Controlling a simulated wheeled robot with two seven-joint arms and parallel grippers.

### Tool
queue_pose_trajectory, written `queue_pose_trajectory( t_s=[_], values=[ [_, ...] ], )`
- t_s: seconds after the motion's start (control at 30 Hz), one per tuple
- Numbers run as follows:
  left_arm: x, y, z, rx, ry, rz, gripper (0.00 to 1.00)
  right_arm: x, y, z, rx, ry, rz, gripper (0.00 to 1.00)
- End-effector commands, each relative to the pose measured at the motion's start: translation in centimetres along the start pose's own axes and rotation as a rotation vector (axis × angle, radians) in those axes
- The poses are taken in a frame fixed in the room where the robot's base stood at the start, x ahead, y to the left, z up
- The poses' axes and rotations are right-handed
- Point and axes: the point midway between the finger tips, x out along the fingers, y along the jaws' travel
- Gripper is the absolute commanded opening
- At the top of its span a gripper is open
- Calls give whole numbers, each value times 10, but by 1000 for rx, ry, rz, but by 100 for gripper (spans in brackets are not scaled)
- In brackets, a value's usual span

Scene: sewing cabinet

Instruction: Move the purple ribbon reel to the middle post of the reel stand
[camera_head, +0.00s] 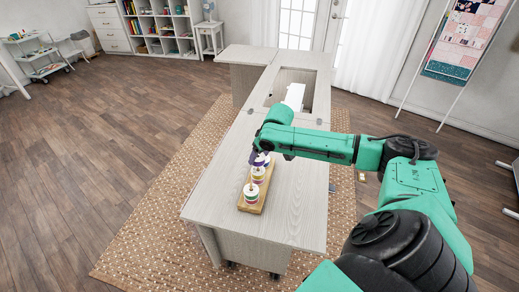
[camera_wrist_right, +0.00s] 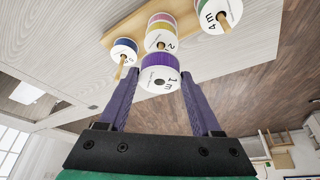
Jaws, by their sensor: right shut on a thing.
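The purple ribbon reel (camera_wrist_right: 160,68), with white flanges and a "1 m" label, sits between the fingertips of my right gripper (camera_wrist_right: 160,76), which is shut on it. In the head view, the right gripper (camera_head: 259,157) is over the far part of the wooden reel stand (camera_head: 262,202). In the wrist view, the stand (camera_wrist_right: 112,37) carries a blue reel (camera_wrist_right: 124,45) with its post tip showing, a middle stack with a yellow reel (camera_wrist_right: 160,40), and a green reel (camera_wrist_right: 213,17). The purple reel overlaps the middle stack; whether they touch is unclear. My left gripper is out of view.
The stand rests on the pale wooden cabinet top (camera_head: 220,185), near its front end. A white machine (camera_head: 294,97) stands in the cabinet's opening farther back. The cabinet top left of the stand is clear.

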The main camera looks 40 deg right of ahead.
Motion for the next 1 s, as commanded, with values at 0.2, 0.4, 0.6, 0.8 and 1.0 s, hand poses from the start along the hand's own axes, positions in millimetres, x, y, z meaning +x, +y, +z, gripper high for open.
queue_pose_trajectory(
  t_s=[0.2, 0.4, 0.6, 0.8, 1.0],
  values=[
    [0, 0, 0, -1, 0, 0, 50, 2, 0, 1, 0, 0, 0, 12],
    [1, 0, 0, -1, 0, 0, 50, 3, 0, 1, 0, 0, 0, 12],
    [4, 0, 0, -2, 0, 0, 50, 9, 0, 4, 0, 0, -1, 12],
    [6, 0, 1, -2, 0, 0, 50, 15, 0, 6, 1, 0, -1, 12],
    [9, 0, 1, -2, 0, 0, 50, 21, 0, 9, 0, 0, 0, 12]
  ],
)
